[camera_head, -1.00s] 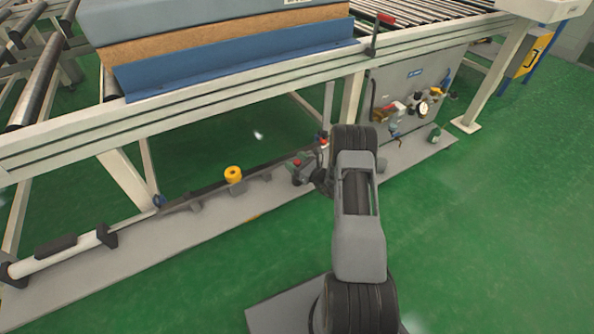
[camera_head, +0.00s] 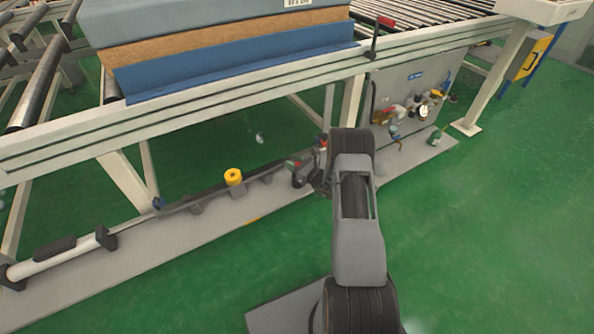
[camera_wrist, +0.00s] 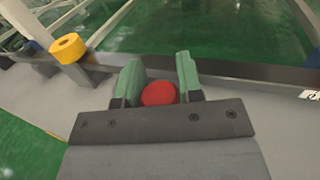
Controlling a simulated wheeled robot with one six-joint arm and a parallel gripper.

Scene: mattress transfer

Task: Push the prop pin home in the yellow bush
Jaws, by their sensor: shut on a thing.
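The yellow bush (camera_head: 234,177) is a short yellow ring on a grey block on the low shelf, left of my gripper. It also shows at the upper left of the wrist view (camera_wrist: 68,48). My gripper (camera_head: 298,164) is over the shelf, right of the bush and apart from it. In the wrist view its green fingers (camera_wrist: 160,80) are shut on the prop pin, whose round red head (camera_wrist: 159,93) shows between them. The rest of the pin is hidden by the gripper.
A long grey bar and a white cylinder (camera_head: 62,258) lie along the shelf (camera_head: 170,240) at left. The roller table's rail (camera_head: 220,100) runs above. A grey panel with a gauge (camera_head: 423,111) stands right.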

